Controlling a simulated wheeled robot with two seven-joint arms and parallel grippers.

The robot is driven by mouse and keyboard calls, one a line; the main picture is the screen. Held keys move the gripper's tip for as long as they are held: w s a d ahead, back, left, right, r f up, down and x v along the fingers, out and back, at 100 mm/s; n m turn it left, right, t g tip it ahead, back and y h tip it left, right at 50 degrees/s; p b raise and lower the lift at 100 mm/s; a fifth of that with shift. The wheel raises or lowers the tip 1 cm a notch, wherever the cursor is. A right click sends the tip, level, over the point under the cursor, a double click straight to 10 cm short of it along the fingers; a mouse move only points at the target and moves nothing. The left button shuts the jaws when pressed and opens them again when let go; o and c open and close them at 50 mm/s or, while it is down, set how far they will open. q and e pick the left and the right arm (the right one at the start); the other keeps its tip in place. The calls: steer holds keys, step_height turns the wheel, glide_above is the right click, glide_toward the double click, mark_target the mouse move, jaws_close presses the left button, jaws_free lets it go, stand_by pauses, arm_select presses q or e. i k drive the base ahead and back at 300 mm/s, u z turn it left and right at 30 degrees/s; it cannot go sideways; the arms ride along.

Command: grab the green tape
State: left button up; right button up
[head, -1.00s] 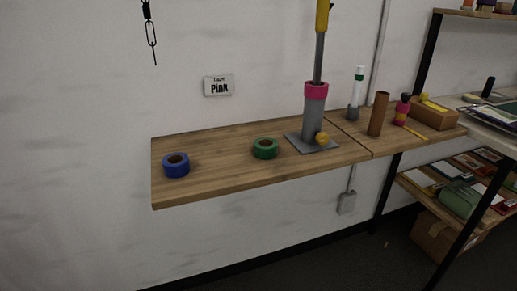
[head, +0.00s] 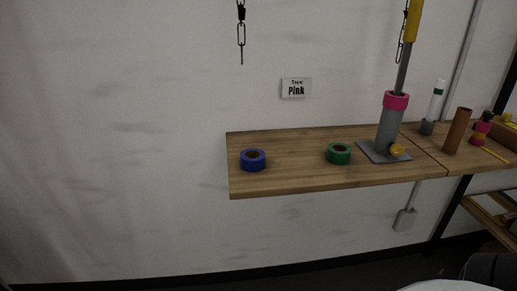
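The green tape (head: 339,154) is a roll lying flat on the wooden wall shelf (head: 290,172), near the middle of its visible length. A blue tape roll (head: 253,160) lies to its left, near the shelf's left end. A grey stand with a pink ring (head: 396,101) stands to its right. Neither of my grippers shows in the head view.
A white tube (head: 436,101) and a brown cylinder (head: 457,130) stand farther right. The shelf is clear between the two tapes.

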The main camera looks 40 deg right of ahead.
mark_target(338, 153)
steer(key=u, duration=0.15)
steer(key=i, duration=2.05)
steer(key=z, duration=3.15)
